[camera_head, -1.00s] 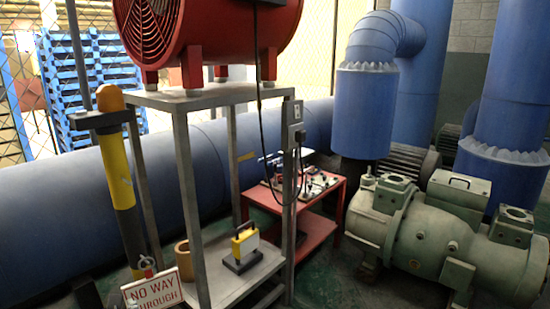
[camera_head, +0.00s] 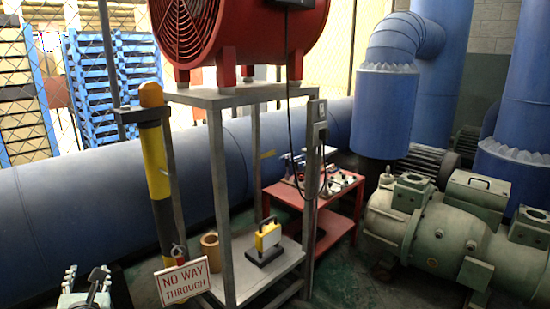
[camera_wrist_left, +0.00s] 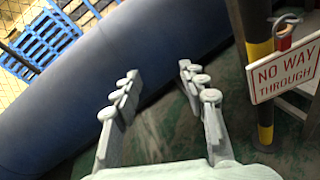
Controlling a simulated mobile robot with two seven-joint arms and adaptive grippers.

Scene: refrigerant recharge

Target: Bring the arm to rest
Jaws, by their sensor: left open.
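My left gripper (camera_head: 86,276) shows at the lower left corner of the head view, left of the sign and in front of the large blue pipe. In the left wrist view, its two fingers (camera_wrist_left: 160,88) are spread apart with nothing between them. They point toward the blue pipe (camera_wrist_left: 60,95) and the green floor. The red-lettered NO WAY THROUGH sign (camera_head: 184,281) hangs by the yellow and black post (camera_head: 157,175). It also shows at the right of the left wrist view (camera_wrist_left: 285,70). My right gripper is in neither view.
A grey metal stand (camera_head: 222,200) carries a red fan (camera_head: 245,35). A yellow device (camera_head: 268,238) and a tan cylinder (camera_head: 210,247) are on its lower shelf. A red table (camera_head: 290,197) and a green compressor (camera_head: 440,235) stand to the right. Green floor is open between them.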

